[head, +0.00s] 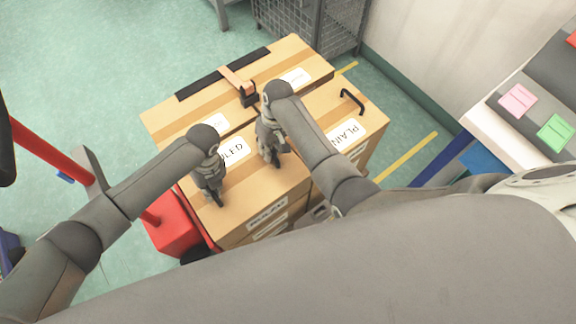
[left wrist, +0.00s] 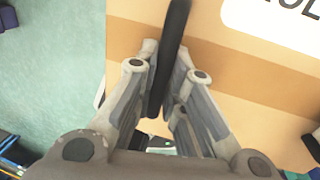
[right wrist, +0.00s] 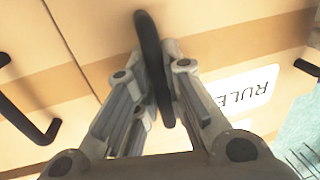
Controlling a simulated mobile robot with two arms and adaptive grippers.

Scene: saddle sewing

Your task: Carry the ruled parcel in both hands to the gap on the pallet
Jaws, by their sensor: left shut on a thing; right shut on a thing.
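The parcel looks level, close beside the PLAIN parcel (head: 316,105) and in front of the rear cartons. I cannot tell whether it rests on anything. The pallet and any gap are hidden under the boxes and my arms.
Rear cartons (head: 165,121) bear a black strip (head: 218,74) and a tan-and-black tool (head: 241,86). The PLAIN parcel has a black handle (head: 351,99). Red equipment (head: 168,236) stands at lower left. A wire cage (head: 322,24) is behind, a bench (head: 492,125) at right.

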